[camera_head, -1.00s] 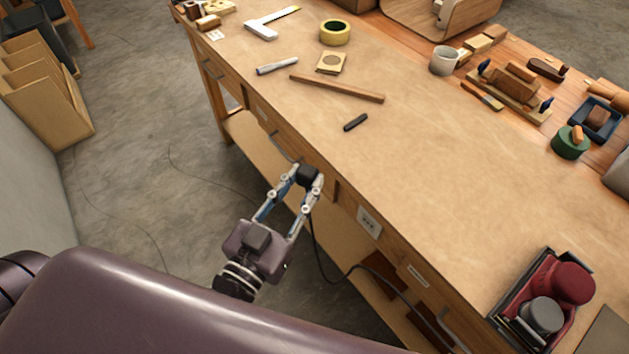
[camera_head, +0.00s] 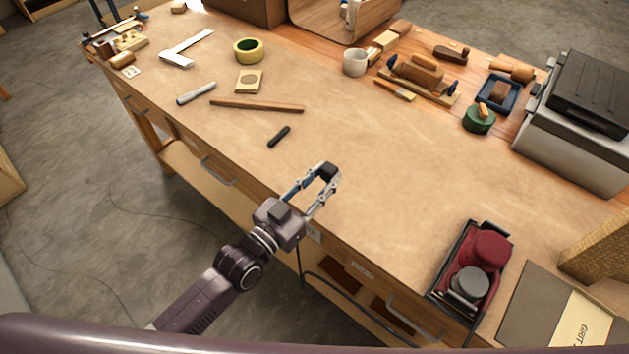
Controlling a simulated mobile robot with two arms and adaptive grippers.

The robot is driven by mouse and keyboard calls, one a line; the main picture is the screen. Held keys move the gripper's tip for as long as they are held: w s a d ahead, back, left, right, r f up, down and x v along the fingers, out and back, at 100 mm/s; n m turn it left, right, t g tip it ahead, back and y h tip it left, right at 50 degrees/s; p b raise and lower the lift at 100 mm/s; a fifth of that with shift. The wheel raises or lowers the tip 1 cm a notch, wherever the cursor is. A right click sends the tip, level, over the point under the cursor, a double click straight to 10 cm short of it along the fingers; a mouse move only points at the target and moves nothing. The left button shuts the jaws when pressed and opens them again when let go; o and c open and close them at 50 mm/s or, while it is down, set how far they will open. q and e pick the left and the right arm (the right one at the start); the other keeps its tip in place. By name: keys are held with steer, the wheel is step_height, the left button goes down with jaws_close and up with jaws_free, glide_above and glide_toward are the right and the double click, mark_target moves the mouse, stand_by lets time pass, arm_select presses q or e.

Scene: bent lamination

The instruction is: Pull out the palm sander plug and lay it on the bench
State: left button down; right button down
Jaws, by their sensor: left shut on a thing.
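My left gripper (camera_head: 325,185) is shut on a black plug (camera_head: 327,171) and holds it over the front part of the wooden bench (camera_head: 370,185). I cannot tell whether the plug touches the bench top. A black cable (camera_head: 302,268) hangs in front of the bench below the gripper and runs down to the right. Its upper end is hidden by the gripper. A light socket plate (camera_head: 315,235) shows partly on the bench front, behind the gripper. My right gripper is out of view.
A black marker-like stick (camera_head: 279,136), a wooden strip (camera_head: 257,105) and yellow tape (camera_head: 248,50) lie farther back. The bench middle is clear.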

arm_select(q)
steer(key=shift+w+f, duration=0.4)
step_height(320, 180, down, 6)
steer(key=b, duration=0.6)
steer(key=shift+f, duration=0.15)
steer(key=shift+f+b, duration=0.25)
steer(key=shift+b, duration=0.1)
stand_by(0.4)
steer(key=c, duration=1.5)
jaws_free()
steer(key=v, duration=1.2)
steer(key=shift+a, duration=0.1)
